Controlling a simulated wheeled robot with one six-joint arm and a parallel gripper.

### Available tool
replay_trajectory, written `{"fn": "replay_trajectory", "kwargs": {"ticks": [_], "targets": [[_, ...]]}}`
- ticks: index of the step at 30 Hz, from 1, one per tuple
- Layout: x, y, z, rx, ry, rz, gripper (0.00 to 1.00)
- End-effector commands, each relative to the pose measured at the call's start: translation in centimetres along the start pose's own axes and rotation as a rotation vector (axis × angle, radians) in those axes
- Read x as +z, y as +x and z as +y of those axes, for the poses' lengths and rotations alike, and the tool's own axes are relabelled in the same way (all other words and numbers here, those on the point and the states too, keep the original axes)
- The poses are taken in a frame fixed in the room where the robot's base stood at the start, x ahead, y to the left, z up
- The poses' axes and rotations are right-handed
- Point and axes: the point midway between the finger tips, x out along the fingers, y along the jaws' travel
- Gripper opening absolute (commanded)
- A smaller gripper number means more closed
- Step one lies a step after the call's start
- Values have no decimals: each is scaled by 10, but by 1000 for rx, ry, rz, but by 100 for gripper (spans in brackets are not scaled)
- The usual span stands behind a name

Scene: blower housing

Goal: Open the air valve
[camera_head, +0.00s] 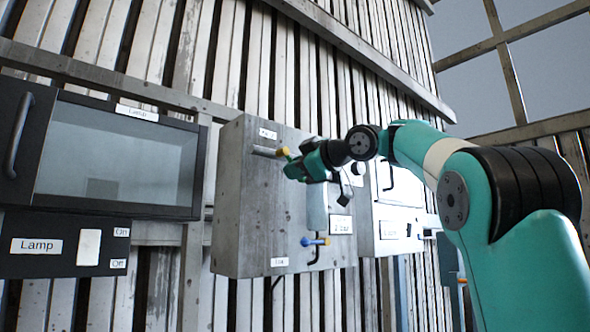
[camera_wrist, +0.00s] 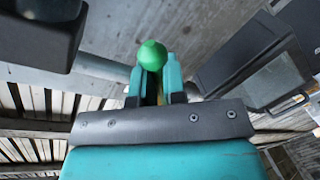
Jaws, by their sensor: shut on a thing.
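A grey metal box (camera_head: 240,200) on the wall carries a short grey pipe with a yellow-ended valve handle (camera_head: 284,152) near its top. My gripper (camera_head: 292,162) is at this handle and shut on it. In the wrist view, a green ball knob (camera_wrist: 152,55) sits at the fingertips of my gripper (camera_wrist: 155,88), with a bit of yellow between the fingers. The rest of the handle is hidden by the fingers. A second valve, with a blue part and a yellow end (camera_head: 312,241), is lower on the box. The small labels on the box are not clearly legible.
A dark lamp cabinet (camera_head: 120,160) with a glass front is on the left, above a switch panel (camera_head: 62,245) labelled Lamp. It also shows at the right of the wrist view (camera_wrist: 262,80).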

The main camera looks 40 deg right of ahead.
Motion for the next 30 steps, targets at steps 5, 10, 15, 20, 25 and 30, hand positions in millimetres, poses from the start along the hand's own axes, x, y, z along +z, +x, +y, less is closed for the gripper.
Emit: {"fn": "replay_trajectory", "kwargs": {"ticks": [5, 10, 15, 20, 25, 30], "targets": [[8, 2, -3, -11, 9, -16, 0], [7, 2, -2, -9, 8, -15, 36], [4, 2, -2, -7, 5, -10, 36], [2, 1, -1, -5, 4, -7, 36], [1, 1, -1, -3, 2, -5, 36], [0, 0, -1, -2, 10, -1, 36]]}}
